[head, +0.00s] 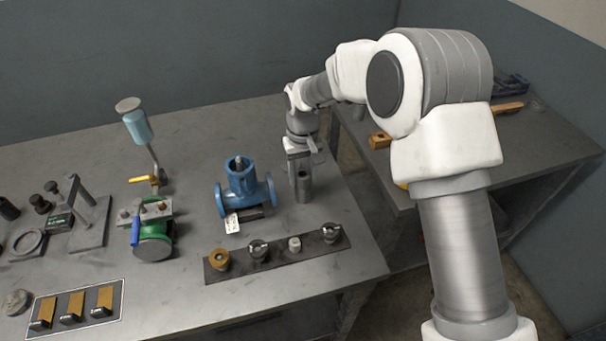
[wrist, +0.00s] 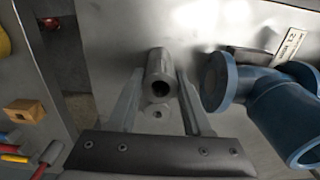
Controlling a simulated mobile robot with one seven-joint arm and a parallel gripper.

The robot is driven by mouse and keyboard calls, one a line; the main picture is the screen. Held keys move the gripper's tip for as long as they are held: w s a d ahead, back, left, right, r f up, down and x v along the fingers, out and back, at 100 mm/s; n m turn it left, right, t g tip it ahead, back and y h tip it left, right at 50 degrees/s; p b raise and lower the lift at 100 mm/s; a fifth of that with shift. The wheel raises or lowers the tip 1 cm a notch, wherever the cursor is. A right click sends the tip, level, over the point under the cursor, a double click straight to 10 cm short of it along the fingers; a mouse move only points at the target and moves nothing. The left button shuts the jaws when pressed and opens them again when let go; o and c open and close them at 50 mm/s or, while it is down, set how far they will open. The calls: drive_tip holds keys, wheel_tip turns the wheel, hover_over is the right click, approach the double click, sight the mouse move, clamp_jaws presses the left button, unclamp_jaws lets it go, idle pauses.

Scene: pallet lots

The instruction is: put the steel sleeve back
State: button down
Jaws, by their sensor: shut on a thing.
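The steel sleeve (head: 303,188) is a grey metal tube with an open bore, standing at the right part of the bench beside the blue flanged valve body (head: 240,187). My gripper (head: 301,168) is above it, its fingers around the sleeve's upper part. In the wrist view the sleeve (wrist: 159,70) lies between the two fingers of my gripper (wrist: 160,85), its dark bore showing. The blue valve body (wrist: 268,90) is close on the right there. Whether the sleeve's lower end touches the bench is unclear.
A dark strip (head: 240,267) with several small fittings lies in front of the valve body. A green valve (head: 153,246) and a stand with a light-blue cup (head: 138,128) are to the left. A second bench (head: 540,135) with tools stands right, across a gap.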

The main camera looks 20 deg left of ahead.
drive_tip(key=shift+r, duration=0.1)
drive_tip(key=shift+c, duration=1.7)
unclamp_jaws()
drive_tip(key=shift+f, duration=0.2)
wheel_tip(320, 180, up, 12)
drive_tip(key=shift+r, duration=0.2)
